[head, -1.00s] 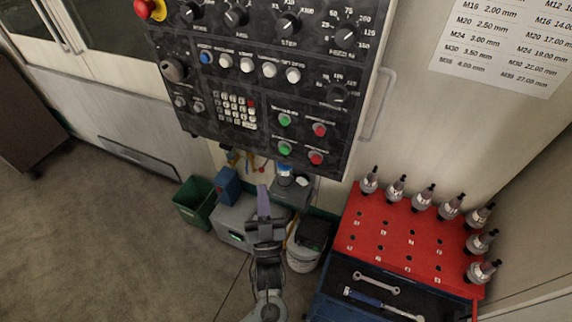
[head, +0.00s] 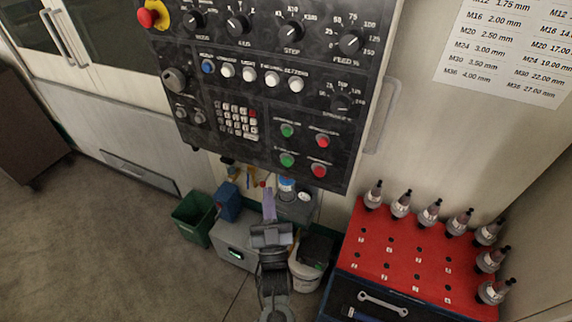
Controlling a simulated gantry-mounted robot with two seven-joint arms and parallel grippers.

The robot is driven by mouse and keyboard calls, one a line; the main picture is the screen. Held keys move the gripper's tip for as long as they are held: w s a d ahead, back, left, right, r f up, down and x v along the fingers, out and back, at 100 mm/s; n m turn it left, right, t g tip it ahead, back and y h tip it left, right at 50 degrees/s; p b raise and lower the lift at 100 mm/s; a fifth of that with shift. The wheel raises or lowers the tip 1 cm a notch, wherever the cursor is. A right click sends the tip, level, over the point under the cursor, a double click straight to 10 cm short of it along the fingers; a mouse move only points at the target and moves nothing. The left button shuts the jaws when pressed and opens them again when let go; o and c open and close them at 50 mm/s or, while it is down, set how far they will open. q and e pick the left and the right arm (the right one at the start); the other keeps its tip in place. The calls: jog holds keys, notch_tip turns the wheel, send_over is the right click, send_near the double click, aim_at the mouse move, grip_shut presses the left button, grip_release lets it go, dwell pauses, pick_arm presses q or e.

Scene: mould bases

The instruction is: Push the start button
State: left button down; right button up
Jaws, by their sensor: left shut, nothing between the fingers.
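The black control panel (head: 215,150) hangs on the machine front in the head view. At its lower right are an upper green button (head: 287,131) and a lower green button (head: 287,160). Beside them are an upper red button (head: 322,141) and a lower red button (head: 319,171). The labels are too blurred to tell which is the start button. My left gripper (head: 269,192) is shut and empty, pointing up just below the panel's lower edge in the picture. It appears apart from the buttons. My right gripper is not in view.
A red emergency knob (head: 147,17) sits at the panel's upper left. A handle (head: 382,115) is on its right side. A red tool rack (head: 400,240) with several tool holders stands at the right. A green bin (head: 193,214) and grey box (head: 233,242) stand below the panel.

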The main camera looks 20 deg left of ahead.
aim_at(287, 162)
pick_arm(q)
jog(key=w+b, duration=0.4)
jog(key=w, duration=0.3)
jog(key=shift+w+d, duration=0.2)
jog(key=shift+d, duration=0.2)
dwell(0.5)
dwell(0.8)
jog(key=shift+w, duration=0.2)
dwell(0.4)
jog(key=shift+w+b, duration=0.25)
jog(key=shift+b, duration=0.05)
